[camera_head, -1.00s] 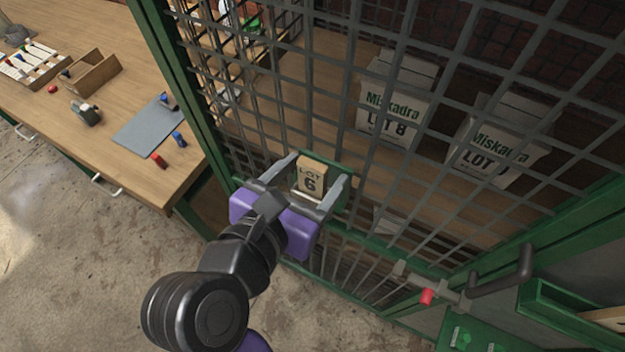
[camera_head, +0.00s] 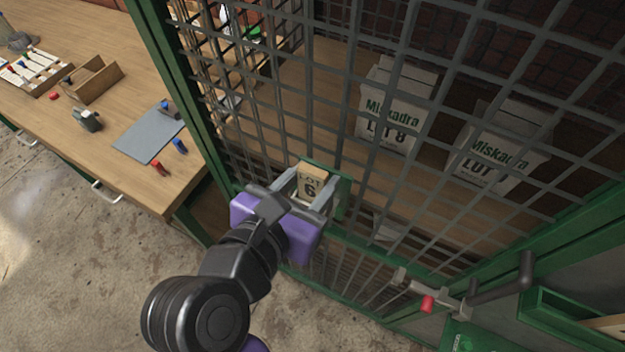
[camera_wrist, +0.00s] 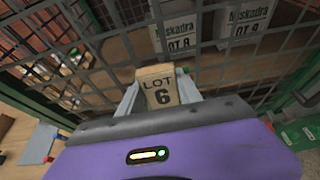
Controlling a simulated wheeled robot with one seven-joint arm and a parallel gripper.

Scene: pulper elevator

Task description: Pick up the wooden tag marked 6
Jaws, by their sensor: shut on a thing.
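The wooden tag marked "LOT 6" (camera_head: 311,182) is a small pale block at the green holder (camera_head: 343,195) on the front of the mesh cage. It also shows upright in the wrist view (camera_wrist: 159,88), its face toward me. My gripper (camera_head: 309,190), with a purple body and grey fingers, is shut on the tag, one finger on each side. In the wrist view my gripper (camera_wrist: 158,98) has its fingers along the tag's sides. The tag's lower end is hidden behind my gripper. I cannot tell whether the tag still touches the holder.
Behind the mesh stand white sacks marked Miskadra, one reading LOT 8 (camera_head: 394,115), another (camera_head: 497,155) partly covered by bars. A red-tipped latch (camera_head: 428,303) and green tray (camera_head: 560,320) are at lower right. A wooden workbench (camera_head: 150,190) stands left.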

